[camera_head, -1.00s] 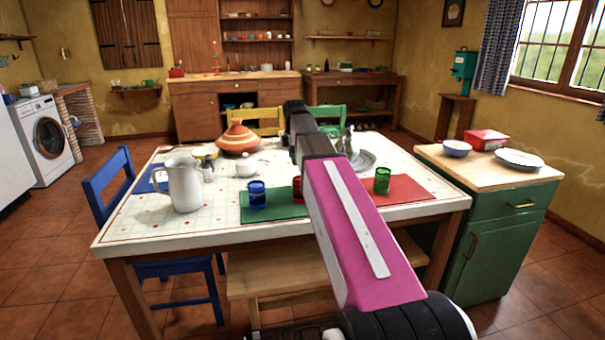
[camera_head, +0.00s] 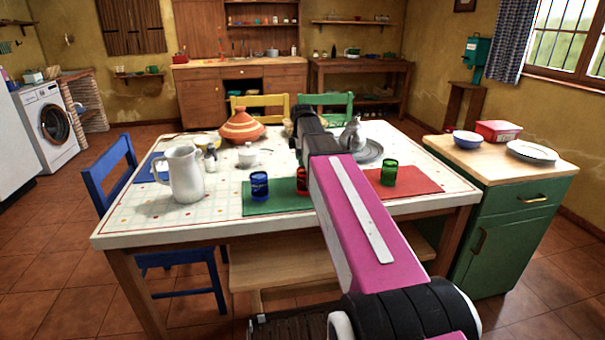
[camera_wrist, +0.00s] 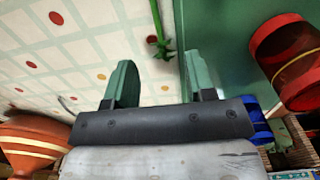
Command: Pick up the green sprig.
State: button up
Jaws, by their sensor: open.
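The green sprig (camera_wrist: 162,44) shows in the wrist view as a thin green stem with small leaves at its lower end. It lies on the pale tiled tabletop (camera_wrist: 95,50), next to the edge of the green mat (camera_wrist: 225,50). My gripper (camera_wrist: 159,62) is open, with one finger to each side of the line to the sprig. Nothing is held between the fingers. The sprig appears just beyond the fingertips; the exact gap is hard to tell. In the head view my arm hides the sprig and most of the gripper.
A red glass (camera_wrist: 290,60) stands close to the right finger. A blue glass (camera_head: 259,186), white jug (camera_head: 184,174), tagine (camera_head: 241,127), silver teapot (camera_head: 352,136) and green glass (camera_head: 389,173) also stand on the table. The wooden bench (camera_head: 280,265) is at the table's front.

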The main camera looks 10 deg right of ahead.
jog(key=shift+s+f, duration=0.15)
jog(key=shift+f, duration=2.05)
grip_shut()
